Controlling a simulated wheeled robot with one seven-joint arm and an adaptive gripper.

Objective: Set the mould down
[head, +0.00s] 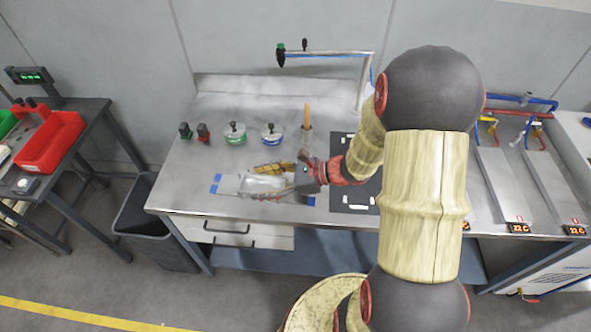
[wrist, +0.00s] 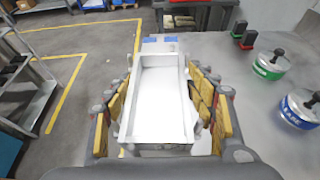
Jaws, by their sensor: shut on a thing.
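The mould (head: 264,185) is a shiny, pale metal trough. In the wrist view the mould (wrist: 163,100) lies lengthwise between the yellow-padded fingers. My gripper (head: 282,181) is shut on it, with a finger along each long side; the gripper (wrist: 162,112) also fills the lower wrist view.
Green-labelled (head: 235,133) and blue-labelled (head: 271,134) round weights, small green and red knobbed items (head: 194,132) and an upright wooden-handled tool (head: 307,118) stand behind the mould. A dark mat (head: 350,195) lies right. A bin (head: 150,225) and a side table with a red tray (head: 50,142) are left.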

